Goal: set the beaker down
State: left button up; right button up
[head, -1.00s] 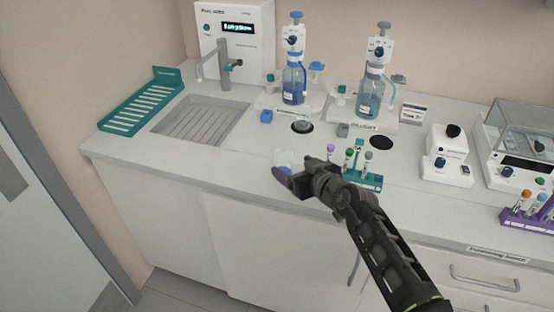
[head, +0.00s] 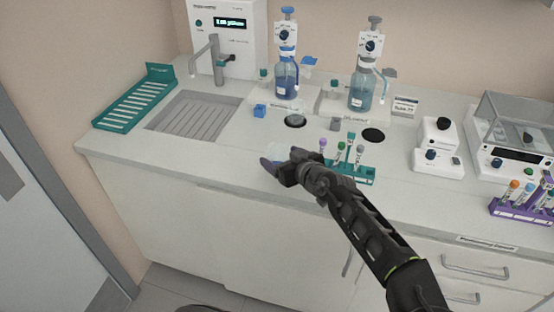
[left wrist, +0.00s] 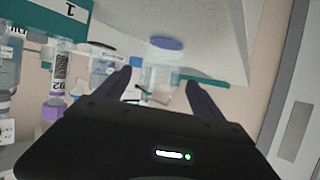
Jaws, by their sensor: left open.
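The beaker (head: 277,150) is a small clear vessel near the front edge of the counter, partly hidden by my left gripper (head: 281,162). In the left wrist view the beaker (left wrist: 160,74) shows between the two dark fingers of my left gripper (left wrist: 158,80), with a blue patch at its far end. The fingers are open, one on each side of it. It appears to stand on the counter, but its base is hard to make out. My right gripper is not in view.
A teal tube rack (head: 352,174) with several tubes stands close to the right of my gripper. Two dispenser bottles (head: 286,80) (head: 362,88) stand behind, with dark round spots in front. A sink (head: 195,115) lies left; the counter between is clear.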

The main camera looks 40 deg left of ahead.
pick_arm(q)
jog(key=x, duration=0.3)
jog(key=shift+w+a+p, duration=0.1)
jog(key=shift+a+p, duration=0.05)
jog(key=shift+p, duration=0.2)
jog(key=shift+c, duration=0.6)
jog(key=c, duration=1.4)
jog(key=shift+c, duration=0.2)
jog(key=shift+r, duration=0.1)
notch_tip(320, 180, up, 10)
jog(key=b, duration=0.1)
jog(key=shift+b, duration=0.35)
